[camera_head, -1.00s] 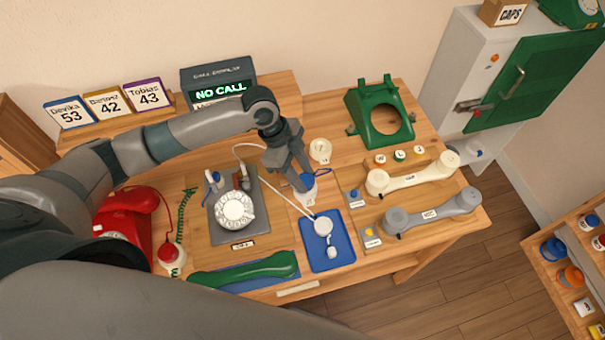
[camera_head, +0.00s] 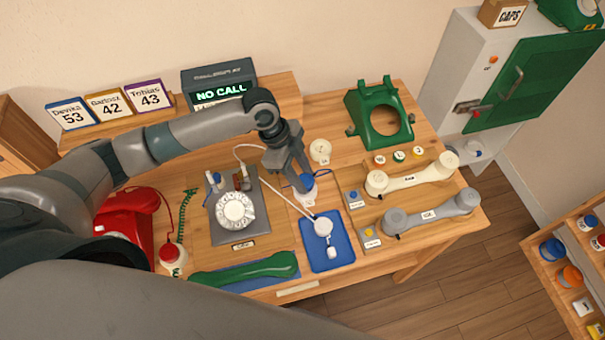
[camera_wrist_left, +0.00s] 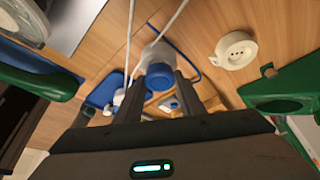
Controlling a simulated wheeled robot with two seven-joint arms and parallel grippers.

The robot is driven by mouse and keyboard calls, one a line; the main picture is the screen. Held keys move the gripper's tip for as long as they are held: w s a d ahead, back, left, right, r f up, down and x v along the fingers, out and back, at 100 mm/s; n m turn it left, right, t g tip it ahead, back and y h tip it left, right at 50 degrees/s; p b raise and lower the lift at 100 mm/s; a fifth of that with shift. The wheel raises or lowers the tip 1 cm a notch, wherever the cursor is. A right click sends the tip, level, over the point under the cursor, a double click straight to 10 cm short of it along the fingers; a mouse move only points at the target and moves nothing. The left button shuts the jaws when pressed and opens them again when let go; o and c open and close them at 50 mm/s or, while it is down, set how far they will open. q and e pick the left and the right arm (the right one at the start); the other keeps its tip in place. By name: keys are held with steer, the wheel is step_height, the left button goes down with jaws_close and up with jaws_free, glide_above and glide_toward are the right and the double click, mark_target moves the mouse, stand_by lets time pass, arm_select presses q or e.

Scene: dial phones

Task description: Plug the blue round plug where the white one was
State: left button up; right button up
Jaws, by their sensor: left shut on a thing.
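My left gripper (camera_head: 303,178) is shut on the blue round top (camera_head: 308,184) of a white bottle-like piece (camera_head: 309,197) on the desk. In the left wrist view the blue top (camera_wrist_left: 160,76) sits between the two fingers. A thin blue cord (camera_wrist_left: 193,58) loops beside it; its ends are hidden. A round white socket (camera_head: 320,151) lies to the right and behind the gripper, and also shows in the wrist view (camera_wrist_left: 236,50). A white plug (camera_head: 323,226) with a white cord lies on the blue tray (camera_head: 316,262). My right gripper is not in view.
A grey dial phone (camera_head: 236,209) stands left of the gripper. A green phone body (camera_head: 381,112) is at the back right. White (camera_head: 412,176) and grey (camera_head: 430,213) handsets lie at the right. A green handset (camera_head: 243,269) lies in front, a red phone (camera_head: 123,222) at left.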

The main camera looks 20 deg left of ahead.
arm_select(q)
steer(key=shift+p, duration=0.65)
stand_by(1.2)
steer(key=shift+f, duration=0.65)
stand_by(0.4)
steer(key=o, duration=1)
steer(key=shift+a+r+b, duration=0.1)
steer(key=shift+r+b, duration=0.05)
steer(key=shift+b, duration=0.15)
steer(key=shift+a+r, duration=0.2)
steer(key=shift+r, duration=0.4)
steer(key=shift+b+v, duration=1.95)
steer(key=shift+v, duration=5.95)
